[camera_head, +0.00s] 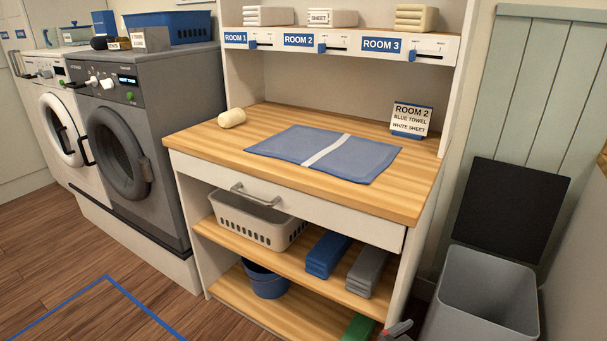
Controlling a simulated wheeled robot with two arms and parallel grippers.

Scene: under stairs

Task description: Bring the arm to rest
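My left gripper is not in view. At the bottom edge a small grey and dark part with a bit of red (397,331) shows in front of the shelf unit. It looks like the tip of my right gripper, but most of it is cut off by the picture edge. I cannot tell whether it is open or shut. It is below the worktop and apart from the things on top.
A grey bin (485,300) stands right. Washing machines (150,100) stand left. Floor at lower left is clear.

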